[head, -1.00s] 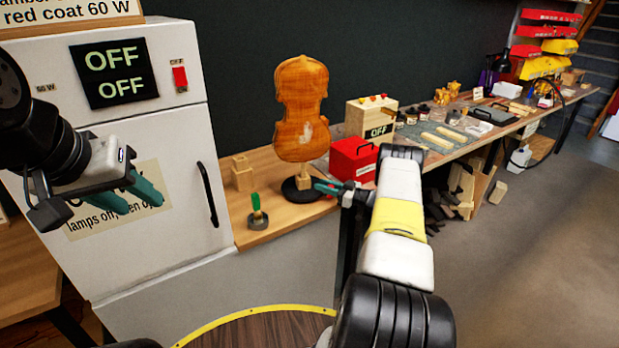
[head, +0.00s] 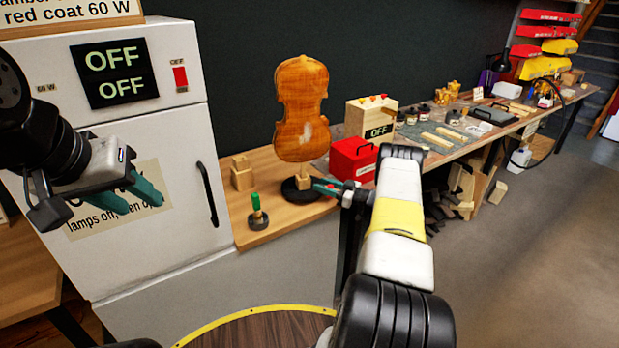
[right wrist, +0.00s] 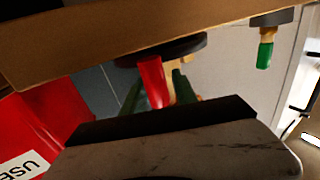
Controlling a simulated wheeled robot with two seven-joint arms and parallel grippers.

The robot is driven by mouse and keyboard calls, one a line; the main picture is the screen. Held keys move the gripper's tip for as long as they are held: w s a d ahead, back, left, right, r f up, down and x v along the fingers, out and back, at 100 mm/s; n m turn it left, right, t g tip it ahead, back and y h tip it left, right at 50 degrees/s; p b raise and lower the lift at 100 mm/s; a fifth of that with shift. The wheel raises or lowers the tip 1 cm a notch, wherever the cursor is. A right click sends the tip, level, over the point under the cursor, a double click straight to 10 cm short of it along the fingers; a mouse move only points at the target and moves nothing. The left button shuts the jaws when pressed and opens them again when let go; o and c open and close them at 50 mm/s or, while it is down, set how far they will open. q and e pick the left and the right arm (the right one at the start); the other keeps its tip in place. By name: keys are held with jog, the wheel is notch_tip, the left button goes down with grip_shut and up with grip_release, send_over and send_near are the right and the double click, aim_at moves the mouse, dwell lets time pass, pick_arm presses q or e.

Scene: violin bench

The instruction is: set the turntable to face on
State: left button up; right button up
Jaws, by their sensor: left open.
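The turntable (head: 297,193) is a dark round disc on the wooden bench. It carries a post with an orange-brown violin body (head: 301,112), upright and broad side mostly toward me. In the right wrist view the dark disc (right wrist: 186,47) and a red tab (right wrist: 151,80) show. My right gripper (head: 322,186) is at the disc's right side. In the right wrist view its green fingers (right wrist: 155,93) lie close along both sides of the red tab and look shut on it. My left gripper (head: 135,198) is open and empty in front of the white cabinet.
The white cabinet (head: 180,130) with OFF displays stands left. A green-handled tool (head: 257,210) and wooden blocks (head: 242,174) are left of the turntable. A red box (head: 352,160) and an OFF box (head: 371,118) are right. The floor (head: 520,260) at right is clear.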

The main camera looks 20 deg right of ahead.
jog(key=shift+o, duration=0.2)
jog(key=v, duration=0.7)
jog(key=shift+s+d, duration=0.25)
jog(key=shift+s, duration=0.05)
